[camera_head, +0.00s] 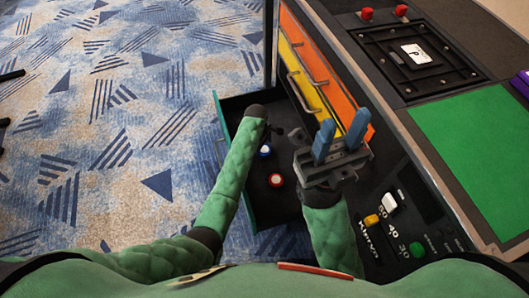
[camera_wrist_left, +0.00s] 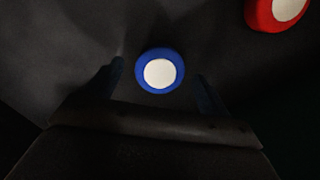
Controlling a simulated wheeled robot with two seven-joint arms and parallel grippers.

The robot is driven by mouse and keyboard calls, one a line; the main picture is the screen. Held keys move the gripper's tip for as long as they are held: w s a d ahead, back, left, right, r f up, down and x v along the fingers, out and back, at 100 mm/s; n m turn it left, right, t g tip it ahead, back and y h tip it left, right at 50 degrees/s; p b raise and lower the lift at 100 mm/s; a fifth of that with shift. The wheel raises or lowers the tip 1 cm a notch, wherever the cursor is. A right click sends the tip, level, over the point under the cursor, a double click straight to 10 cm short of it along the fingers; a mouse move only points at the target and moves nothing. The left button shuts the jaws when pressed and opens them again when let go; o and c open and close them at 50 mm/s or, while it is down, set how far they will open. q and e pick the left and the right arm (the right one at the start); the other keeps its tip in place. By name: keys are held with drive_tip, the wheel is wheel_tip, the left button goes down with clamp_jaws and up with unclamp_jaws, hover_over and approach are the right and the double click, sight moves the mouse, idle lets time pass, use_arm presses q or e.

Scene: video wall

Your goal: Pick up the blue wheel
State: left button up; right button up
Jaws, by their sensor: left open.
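The blue wheel (camera_head: 265,151), with a white centre, lies in the open drawer (camera_head: 248,205). In the left wrist view the blue wheel (camera_wrist_left: 159,70) sits between and slightly beyond my two fingertips, with a gap on each side. My left gripper (camera_wrist_left: 160,74) is open and empty, pointing down into the drawer. In the head view my left gripper (camera_head: 277,132) is small and dark, partly hidden by its own arm. My right gripper (camera_head: 343,120) is open and empty, to the right of the drawer, with its blue fingers apart.
A red wheel (camera_head: 276,181) with a white centre lies in the drawer, and it shows at the upper right of the left wrist view (camera_wrist_left: 276,10). Yellow (camera_head: 309,79) and orange (camera_head: 322,66) drawer fronts with handles stand beyond. A green panel (camera_head: 470,150) is on the right.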

use_arm(q)
drive_tip(key=shift+d+f, duration=0.1)
drive_tip(key=shift+f, duration=0.6)
drive_tip(key=c, duration=1.1)
drive_tip(key=shift+r, duration=0.1)
drive_tip(key=shift+c, duration=0.2)
